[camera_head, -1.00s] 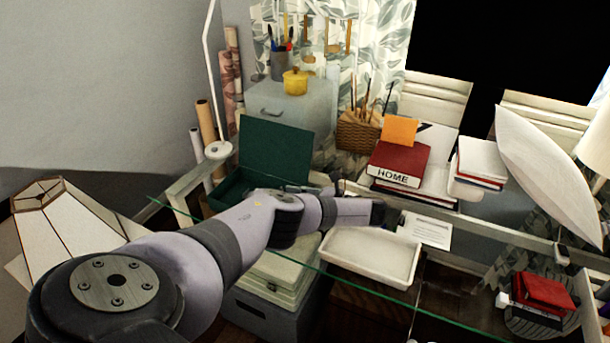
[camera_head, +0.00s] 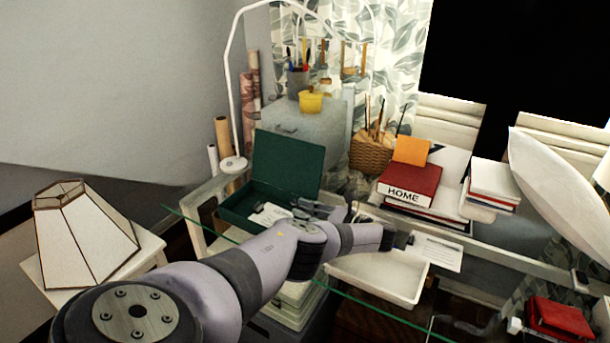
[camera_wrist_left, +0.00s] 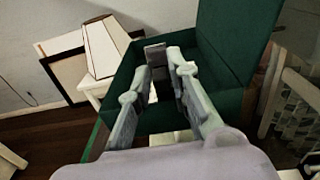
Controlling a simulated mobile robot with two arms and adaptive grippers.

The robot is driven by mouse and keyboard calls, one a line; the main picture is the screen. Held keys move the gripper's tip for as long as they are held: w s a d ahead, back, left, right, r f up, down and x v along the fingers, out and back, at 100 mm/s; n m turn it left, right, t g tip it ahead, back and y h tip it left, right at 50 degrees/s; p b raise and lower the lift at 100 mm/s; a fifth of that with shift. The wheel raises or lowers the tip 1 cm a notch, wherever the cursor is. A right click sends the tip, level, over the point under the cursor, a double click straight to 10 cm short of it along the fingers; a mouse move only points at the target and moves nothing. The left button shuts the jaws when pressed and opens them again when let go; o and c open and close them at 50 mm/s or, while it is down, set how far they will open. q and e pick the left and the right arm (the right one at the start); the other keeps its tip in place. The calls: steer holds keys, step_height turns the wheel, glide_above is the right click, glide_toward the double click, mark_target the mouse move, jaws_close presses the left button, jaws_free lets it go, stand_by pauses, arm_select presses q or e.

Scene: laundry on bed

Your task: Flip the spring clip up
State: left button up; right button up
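My left gripper (camera_head: 308,207) is above the front right part of an open dark green box (camera_head: 285,167), with its fingers pointing left. A white paper (camera_head: 270,214) with a small dark mark lies at the box, partly behind the gripper. Another printed sheet (camera_head: 437,252) lies right of my arm, with a small dark piece at its left end. I cannot make out for sure which is the spring clip. My right gripper is out of view.
A white tray (camera_head: 385,279) is just beyond my forearm. Red and white books (camera_head: 410,185) and a wicker basket (camera_head: 371,152) stand behind it. A thin white lamp stand (camera_head: 230,105) rises behind the box. A lampshade (camera_head: 78,235) is at left, and glass edges the front.

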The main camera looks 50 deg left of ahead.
arm_select(q)
steer(key=shift+o, duration=1.4)
steer(key=shift+v, duration=3.75)
